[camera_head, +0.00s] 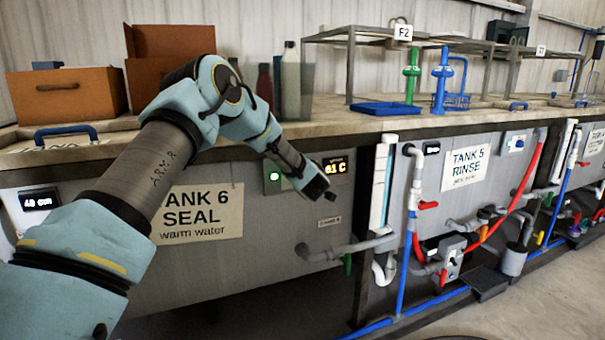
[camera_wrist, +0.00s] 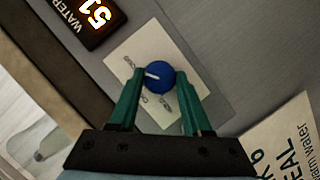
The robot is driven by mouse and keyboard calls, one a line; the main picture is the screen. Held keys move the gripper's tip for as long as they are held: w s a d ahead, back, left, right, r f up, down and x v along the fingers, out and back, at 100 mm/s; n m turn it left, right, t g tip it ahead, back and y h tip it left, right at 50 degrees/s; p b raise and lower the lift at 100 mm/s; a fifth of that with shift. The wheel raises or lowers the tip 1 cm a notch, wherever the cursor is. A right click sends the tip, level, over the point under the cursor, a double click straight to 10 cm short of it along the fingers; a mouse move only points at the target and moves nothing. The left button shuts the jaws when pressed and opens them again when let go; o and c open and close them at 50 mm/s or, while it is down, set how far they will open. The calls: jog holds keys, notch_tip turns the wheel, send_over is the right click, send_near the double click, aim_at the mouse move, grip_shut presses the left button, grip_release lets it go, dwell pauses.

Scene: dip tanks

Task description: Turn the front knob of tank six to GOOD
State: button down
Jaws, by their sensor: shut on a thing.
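The blue round knob (camera_wrist: 160,77) sits on a pale label card (camera_wrist: 185,88) on the front of tank six. Its white pointer line points left and slightly up in the wrist view. Small words on the card around it are too blurred to read. My gripper (camera_wrist: 159,80) has its green fingers on either side of the knob, shut on it. In the head view my gripper (camera_head: 318,188) is at the tank six front, just below the lit display (camera_head: 337,166); the knob and fingertips cannot be made out there. The TANK 6 SEAL sign (camera_head: 198,213) is to the left.
A grey outlet pipe (camera_head: 345,250) with a green handle juts out below my gripper. White and blue pipes (camera_head: 408,230) stand to the right, by tank five (camera_head: 468,165). The counter edge runs above.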

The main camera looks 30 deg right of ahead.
dwell(0.4)
jog(key=shift+c, duration=1.7)
grip_release()
jog(key=shift+s, duration=0.1)
jog(key=b+v, duration=0.2)
jog(key=v, duration=0.8)
jog(key=shift+s, duration=0.3)
jog(key=shift+r, duration=0.15)
